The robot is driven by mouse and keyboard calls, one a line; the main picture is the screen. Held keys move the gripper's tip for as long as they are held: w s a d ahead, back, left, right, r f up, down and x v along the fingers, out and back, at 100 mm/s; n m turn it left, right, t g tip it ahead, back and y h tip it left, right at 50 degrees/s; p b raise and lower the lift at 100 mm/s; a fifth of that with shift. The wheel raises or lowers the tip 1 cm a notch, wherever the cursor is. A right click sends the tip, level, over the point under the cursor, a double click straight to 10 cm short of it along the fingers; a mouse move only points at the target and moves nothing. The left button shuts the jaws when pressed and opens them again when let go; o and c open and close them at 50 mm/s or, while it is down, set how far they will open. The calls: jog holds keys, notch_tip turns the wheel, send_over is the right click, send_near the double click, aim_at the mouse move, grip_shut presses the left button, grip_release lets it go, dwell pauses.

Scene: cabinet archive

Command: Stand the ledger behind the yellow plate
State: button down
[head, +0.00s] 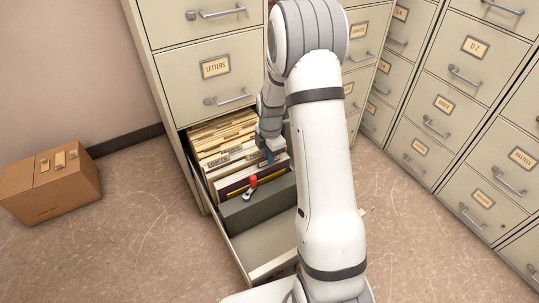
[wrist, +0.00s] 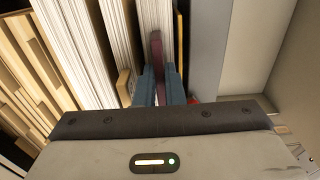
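The maroon ledger (head: 236,187) stands upright in the open drawer, near the front of the row of files. In the wrist view its narrow maroon edge (wrist: 157,50) shows between the two blue fingers of my gripper (wrist: 160,88). The fingers lie close against both its sides, and my gripper looks shut on it. In the head view my gripper (head: 270,155) is over the right part of the files, partly behind my arm. A small yellow-tan plate (wrist: 124,84) shows just left of the fingers in the wrist view. I cannot read it.
A dark grey block (head: 255,207) with a red-topped lever (head: 252,184) stands in front of the files. The drawer's front part (head: 262,242) is empty. Tan folders (head: 220,130) fill the back. A cardboard box (head: 50,182) is on the floor at left; cabinets (head: 455,100) stand at right.

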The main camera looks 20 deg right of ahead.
jog(key=c, duration=1.5)
grip_release()
jog(key=shift+o, duration=0.2)
jog(key=shift+r, duration=0.1)
jog(key=shift+d+r+p, duration=0.1)
jog(key=shift+r+p, duration=2.4)
jog(key=shift+r, duration=0.95)
notch_tip(320, 180, up, 8)
jog(key=p, duration=0.1)
jog(key=shift+f+p, duration=0.15)
jog(key=shift+p, duration=0.15)
jog(key=shift+d, duration=0.1)
